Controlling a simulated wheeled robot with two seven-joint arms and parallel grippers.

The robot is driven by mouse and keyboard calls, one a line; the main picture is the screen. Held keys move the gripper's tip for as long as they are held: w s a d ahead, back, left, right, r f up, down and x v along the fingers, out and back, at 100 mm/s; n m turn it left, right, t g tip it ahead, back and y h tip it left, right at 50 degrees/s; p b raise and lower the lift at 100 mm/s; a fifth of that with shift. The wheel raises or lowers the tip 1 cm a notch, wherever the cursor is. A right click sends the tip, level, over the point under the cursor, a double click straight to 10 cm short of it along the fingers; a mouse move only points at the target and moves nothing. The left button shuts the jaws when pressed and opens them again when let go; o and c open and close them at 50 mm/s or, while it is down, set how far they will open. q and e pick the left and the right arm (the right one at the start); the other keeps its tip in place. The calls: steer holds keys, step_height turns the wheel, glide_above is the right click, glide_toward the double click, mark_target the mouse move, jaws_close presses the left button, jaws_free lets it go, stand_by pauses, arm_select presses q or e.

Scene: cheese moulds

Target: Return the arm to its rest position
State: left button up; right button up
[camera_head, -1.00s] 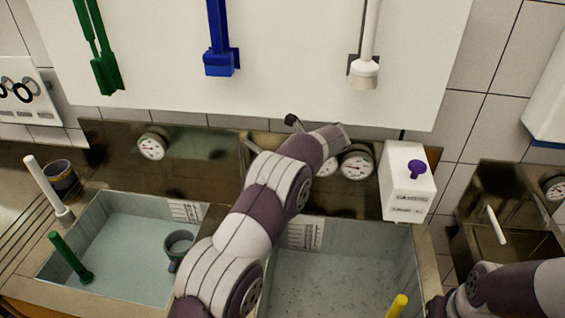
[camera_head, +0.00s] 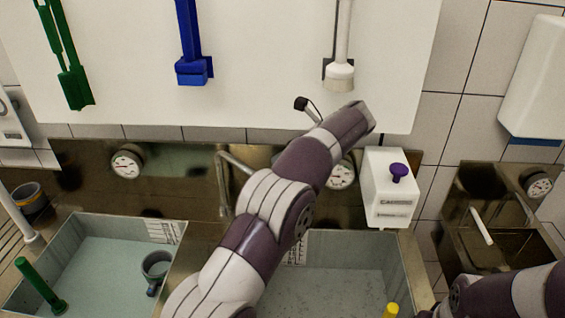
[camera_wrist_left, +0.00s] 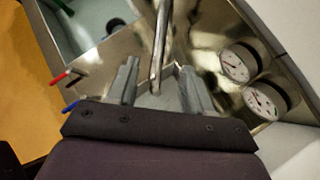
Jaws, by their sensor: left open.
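My left arm rises from the bottom of the head view across the two sinks, its end in front of the back panel, left of the white box. Its gripper fingers are not clear in the head view. In the left wrist view my left gripper (camera_wrist_left: 158,88) is open, with its two fingers apart and nothing visibly held. A metal tap (camera_wrist_left: 162,35) shows beyond and between the fingers. Part of my right arm shows at the bottom right of the head view; its gripper is out of view.
The left sink (camera_head: 172,240) holds a small dark cup (camera_head: 156,266) and a green-handled tool (camera_head: 38,284). A white box (camera_head: 390,190) with a purple knob stands right of my arm. Gauges (camera_wrist_left: 237,62) sit on the panel. Blue (camera_head: 193,70), green and white tools hang above.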

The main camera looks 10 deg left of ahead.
arm_select(q)
steer(key=w+a+r+m+t+y+b, duration=0.1)
steer(key=w+a+r+m+t+y, duration=0.1)
steer(key=w+a+r+m+t, duration=0.55)
steer(key=s+d+f+m+h+b, duration=0.1)
steer(key=s+d+f+m+h, duration=0.35)
steer(key=m, duration=0.95)
steer(key=s+d+f+m+h+b, duration=0.1)
steer(key=s+d+f+m+h, duration=0.1)
steer(key=s+f+m+h, duration=0.9)
steer(key=s+a+f+m+g+y, duration=0.1)
steer(key=s+f+m+g, duration=0.2)
steer(key=s+m, duration=0.2)
steer(key=s+f+m+g+y, duration=0.2)
steer(key=s+f+m+g, duration=0.1)
steer(key=s, duration=0.8)
steer(key=s+a+f+m+g+y, duration=0.1)
steer(key=s+f+m+g+y, duration=0.1)
steer(key=s+m, duration=0.4)
steer(key=s+f+g, duration=0.1)
steer(key=s, duration=0.1)
steer(key=shift+s+a+m, duration=0.3)
steer(key=shift+s+m, duration=0.05)
